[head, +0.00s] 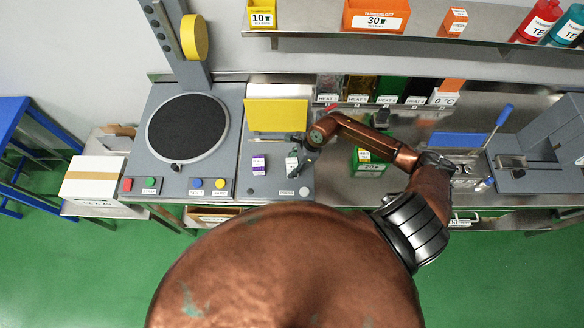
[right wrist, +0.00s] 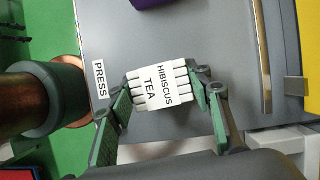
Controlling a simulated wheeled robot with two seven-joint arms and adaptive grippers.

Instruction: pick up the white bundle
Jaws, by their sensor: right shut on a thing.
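The white bundle (right wrist: 160,88) is a pack of several white packets with a band reading HIBISCUS TEA. In the right wrist view it sits between the two fingers of my right gripper (right wrist: 163,92), which is shut on its two ends. In the head view the right gripper (head: 298,157) is over the right part of the grey press panel, and the bundle (head: 292,164) shows small beneath it, partly hidden. Whether the bundle touches the panel or is raised, I cannot tell. My left gripper is not in view.
A purple box (head: 259,164) lies left of the bundle on the panel. A yellow plate (head: 275,114) stands behind. A round black pad (head: 187,127) is further left. A green box (head: 369,165) is to the right. An upper shelf (head: 400,42) holds boxes and bottles.

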